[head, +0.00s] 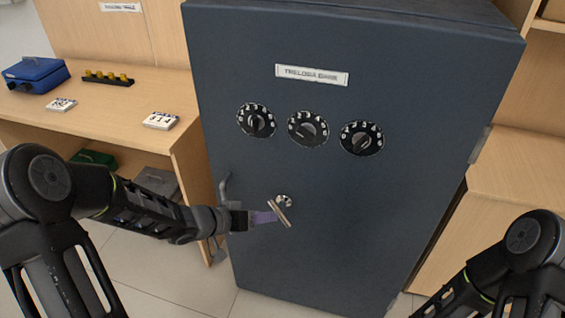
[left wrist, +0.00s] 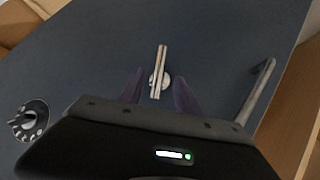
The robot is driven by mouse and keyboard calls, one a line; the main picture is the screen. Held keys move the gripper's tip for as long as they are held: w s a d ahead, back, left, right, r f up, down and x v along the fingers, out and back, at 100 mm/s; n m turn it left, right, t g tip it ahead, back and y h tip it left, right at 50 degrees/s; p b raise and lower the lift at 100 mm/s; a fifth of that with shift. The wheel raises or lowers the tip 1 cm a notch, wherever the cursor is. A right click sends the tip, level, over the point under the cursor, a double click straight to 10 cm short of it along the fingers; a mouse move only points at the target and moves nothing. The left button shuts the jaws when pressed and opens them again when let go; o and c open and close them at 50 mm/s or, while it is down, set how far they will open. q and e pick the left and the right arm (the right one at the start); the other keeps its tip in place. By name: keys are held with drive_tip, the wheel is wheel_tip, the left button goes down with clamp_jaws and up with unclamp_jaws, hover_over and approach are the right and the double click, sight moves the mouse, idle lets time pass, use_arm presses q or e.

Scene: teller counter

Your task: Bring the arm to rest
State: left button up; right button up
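A dark blue-grey safe (head: 330,220) stands shut in front of me. Its lock has a round silver boss (head: 285,201) with a pale flat bar (head: 278,214) sticking out, tilted. The bar also shows in the left wrist view (left wrist: 161,62). My left gripper (head: 268,217) is just left of the bar in the head view. In the left wrist view its two purple fingers (left wrist: 158,90) are spread apart, with the bar seen in the gap between them, and I see no finger touching it. My right gripper is out of view; only part of that arm shows at bottom right.
Three numbered dials (head: 308,128) sit on the door, with a grey handle (head: 224,188) at its left edge. At left, a wooden counter (head: 130,100) bears a blue box (head: 36,74), a black rack (head: 107,79) and white cards (head: 161,121).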

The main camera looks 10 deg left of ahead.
use_arm(q)
drive_tip(key=s+d+f+n+g+y+p, duration=0.2)
drive_tip(key=s+d+f+g, duration=0.1)
drive_tip(key=s+f, duration=0.75)
drive_tip(key=s+d+f+g+p, duration=0.1)
drive_tip(key=s+d+f+g, duration=0.1)
drive_tip(key=s+d+f, duration=0.2)
drive_tip(key=s+d+f+g+p, duration=0.1)
drive_tip(key=s+d+f+g, duration=0.2)
drive_tip(key=s, duration=0.8)
drive_tip(key=shift+s+d+f+g+y, duration=0.3)
drive_tip(key=shift+d+f, duration=0.15)
drive_tip(key=shift+d, duration=0.25)
drive_tip(key=shift+c, duration=0.2)
